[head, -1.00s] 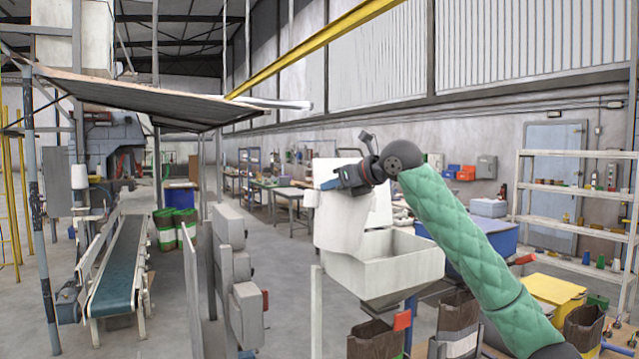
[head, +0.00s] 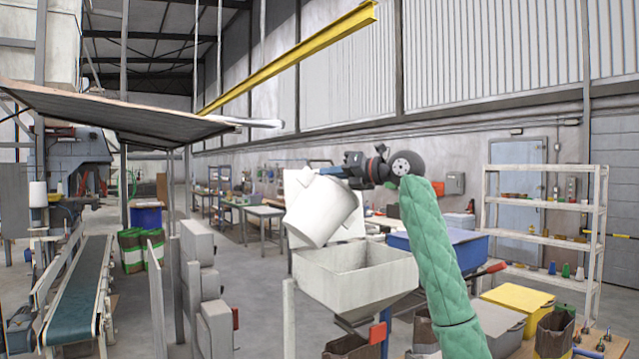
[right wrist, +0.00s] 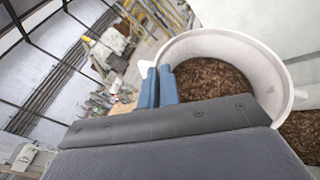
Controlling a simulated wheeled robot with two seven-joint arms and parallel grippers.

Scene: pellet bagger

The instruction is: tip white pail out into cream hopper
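The white pail (head: 318,212) is tilted in the air over the back left of the cream hopper (head: 368,289). My right gripper (head: 340,172) is at the pail's upper end. In the right wrist view the blue fingers (right wrist: 157,88) are shut on the rim of the pail (right wrist: 205,43), and brown pellets (right wrist: 213,88) lie inside it. More brown material shows beyond the rim at the right edge; I cannot tell for sure that it is in the hopper. The hopper's bottom is hidden in the head view. My left gripper is not in view.
Grey boxes (head: 218,327) on posts stand left of the hopper, and a conveyor (head: 78,300) is farther left. A blue bin (head: 452,246), a yellow-lidded bin (head: 517,298) and a white shelf rack (head: 545,235) stand at the right. Brown sacks (head: 348,347) are below the hopper.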

